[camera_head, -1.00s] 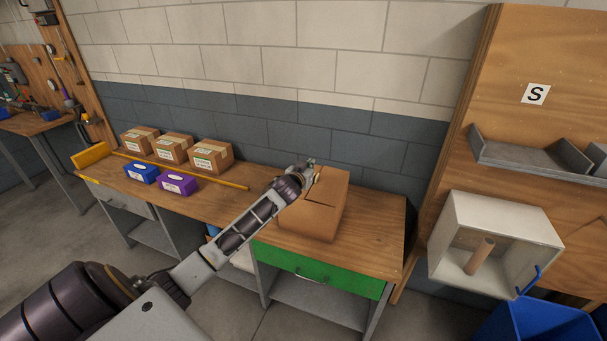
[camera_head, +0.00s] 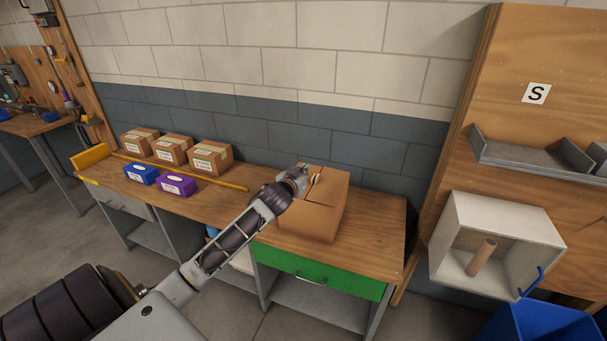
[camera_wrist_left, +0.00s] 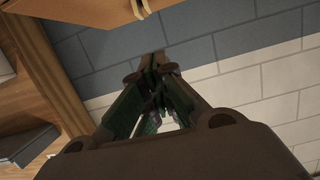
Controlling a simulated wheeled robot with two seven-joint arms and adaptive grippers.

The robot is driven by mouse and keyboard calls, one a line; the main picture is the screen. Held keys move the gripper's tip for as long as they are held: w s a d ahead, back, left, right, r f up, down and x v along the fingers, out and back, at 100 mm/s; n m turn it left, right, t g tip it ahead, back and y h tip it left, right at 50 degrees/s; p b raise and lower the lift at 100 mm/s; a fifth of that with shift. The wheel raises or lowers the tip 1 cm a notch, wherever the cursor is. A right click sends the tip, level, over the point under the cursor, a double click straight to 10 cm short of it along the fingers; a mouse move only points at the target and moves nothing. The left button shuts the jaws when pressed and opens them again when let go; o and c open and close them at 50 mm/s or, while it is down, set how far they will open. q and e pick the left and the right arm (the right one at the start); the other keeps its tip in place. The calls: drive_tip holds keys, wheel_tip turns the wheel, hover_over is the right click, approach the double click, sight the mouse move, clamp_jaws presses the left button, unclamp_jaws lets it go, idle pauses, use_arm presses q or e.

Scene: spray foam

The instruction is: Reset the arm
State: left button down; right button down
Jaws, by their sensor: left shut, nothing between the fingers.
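My left gripper (camera_head: 312,177) is at the end of my left arm, in front of the upper left part of a large brown cardboard box (camera_head: 322,215) on the workbench. In the left wrist view the left gripper (camera_wrist_left: 158,62) is shut with its fingers together and nothing between them. The wall shows beyond the fingertips there. Whether the gripper touches the box I cannot tell. My right gripper is not in view.
The wooden workbench (camera_head: 378,238) has a green drawer (camera_head: 318,276). Several small cartons, a blue tissue box (camera_head: 141,174) and a purple one (camera_head: 176,185) stand on its left. A white open cabinet (camera_head: 500,215) and a blue bin (camera_head: 540,322) are at the right.

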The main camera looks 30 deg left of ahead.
use_arm(q)
drive_tip(key=shift+f, duration=0.1)
idle(0.4)
drive_tip(key=s+d+f+m+g+h, duration=0.1)
drive_tip(key=s+d+f+g, duration=0.3)
drive_tip(key=s+d+f, duration=0.6)
drive_tip(key=s+d+f+m+g+h, duration=0.15)
drive_tip(key=s+d+f+g, duration=0.4)
drive_tip(key=s, duration=0.65)
drive_tip(key=s+d+f+m+g+h, duration=0.1)
drive_tip(key=s+d+f, duration=0.15)
drive_tip(key=s, duration=0.35)
drive_tip(key=s+d+f+m+g, duration=0.1)
drive_tip(key=s+d, duration=0.2)
drive_tip(key=s, duration=0.2)
wheel_tip(320, 180, down, 33)
drive_tip(key=s+g, duration=0.1)
drive_tip(key=s, duration=0.2)
drive_tip(key=s+a+f, duration=0.2)
drive_tip(key=s+f, duration=0.8)
drive_tip(key=s, duration=0.1)
drive_tip(key=s+a+f+g, duration=0.1)
drive_tip(key=s+a+f, duration=0.1)
drive_tip(key=s+f, duration=0.8)
drive_tip(key=shift+s, duration=0.5)
